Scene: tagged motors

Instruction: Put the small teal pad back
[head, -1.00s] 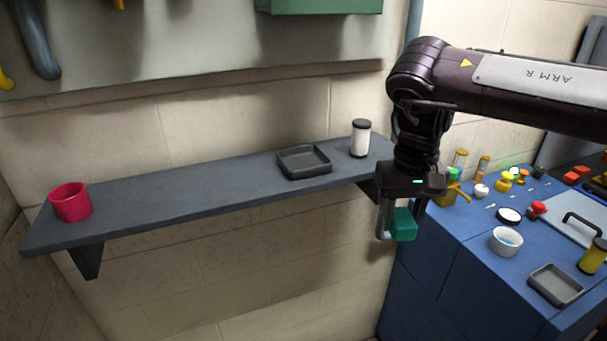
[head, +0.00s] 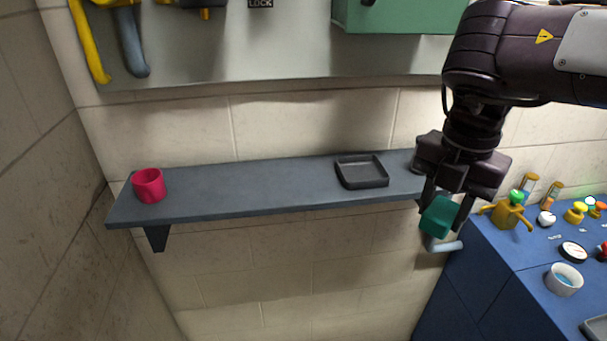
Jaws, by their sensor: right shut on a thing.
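The small teal pad (head: 438,216) is a teal block held between the fingers of my right gripper (head: 444,214). The gripper points down, in front of the right end of the wall shelf and near the left edge of the blue bench. The pad hangs clear of the shelf and bench surfaces. A dark grey square tray (head: 362,172) lies on the shelf to the left of the gripper, and its inside looks empty. My left gripper is not in view.
The grey shelf (head: 240,190) is bare between the tray and a red-pink cup (head: 149,185) at its left end. A green box (head: 395,15) hangs above.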

